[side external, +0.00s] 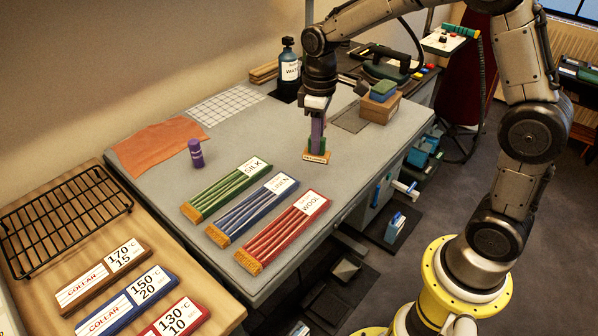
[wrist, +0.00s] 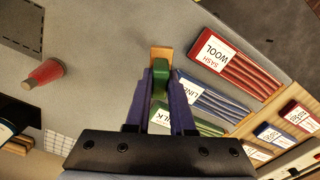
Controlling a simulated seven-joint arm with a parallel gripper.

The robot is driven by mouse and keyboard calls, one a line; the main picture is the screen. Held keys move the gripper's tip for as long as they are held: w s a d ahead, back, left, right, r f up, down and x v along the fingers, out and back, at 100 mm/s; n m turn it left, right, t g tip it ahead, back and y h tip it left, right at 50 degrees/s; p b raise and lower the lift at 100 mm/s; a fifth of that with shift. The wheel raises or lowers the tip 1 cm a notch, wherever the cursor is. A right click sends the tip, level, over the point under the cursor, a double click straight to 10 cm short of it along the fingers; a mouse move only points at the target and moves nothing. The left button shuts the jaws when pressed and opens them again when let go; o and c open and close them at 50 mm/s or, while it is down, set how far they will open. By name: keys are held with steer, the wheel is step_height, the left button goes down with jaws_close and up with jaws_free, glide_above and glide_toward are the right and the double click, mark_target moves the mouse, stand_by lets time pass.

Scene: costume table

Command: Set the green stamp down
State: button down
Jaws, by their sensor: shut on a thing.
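My gripper (side external: 317,140), with purple fingers, points straight down over the middle of the grey table. It is shut on the green stamp (wrist: 160,83), which shows between the fingers in the wrist view. In the side view only a little of the stamp's green (side external: 323,144) shows. A small wooden block with a white label (side external: 316,157) is directly below the fingers, also in the wrist view (wrist: 160,55). I cannot tell whether it is the stamp's base or a separate rest. It appears at the tabletop, but contact is unclear.
Green SILK (side external: 225,190), blue LINEN (side external: 252,208) and red WOOL (side external: 283,232) racks lie in front. A purple cylinder (side external: 195,152) stands left. A red tapered object (wrist: 44,73) is behind the gripper. A wooden box (side external: 380,108) stands back right. Table around the block is clear.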

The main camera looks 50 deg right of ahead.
mark_target(305, 151)
steer(key=w+f+m, duration=0.1)
steer(key=a+f+m, duration=0.1)
steer(key=m, duration=0.1)
steer(key=w+f+m, duration=0.1)
steer(key=shift+w+a+f+m, duration=0.15)
steer(key=shift+w+f+m, duration=0.15)
steer(key=shift+m, duration=0.1)
steer(key=shift+s, duration=0.1)
steer(key=shift+s+d+r+n, duration=0.15)
steer(key=shift+s+d+r, duration=0.05)
steer(key=shift+s+r, duration=0.3)
steer(key=shift+s+d+r+n, duration=0.15)
steer(key=shift+s+r, duration=0.25)
steer(key=shift+r, duration=0.15)
steer(key=s+d+r, duration=0.3)
steer(key=d+r, duration=0.2)
steer(key=r, duration=0.4)
steer(key=w+f, duration=0.3)
steer(key=w, duration=0.1)
steer(key=w+d+f, duration=0.1)
steer(key=w+f, duration=0.2)
steer(key=w, duration=0.1)
steer(key=w+d+f, duration=0.1)
steer(key=w+f, duration=0.2)
steer(key=w, duration=0.2)
steer(key=shift+d+f, duration=0.25)
steer(key=shift+f, duration=0.1)
steer(key=shift+w+f, duration=0.1)
steer(key=shift+f, duration=1.6)
steer(key=shift+f, duration=0.2)
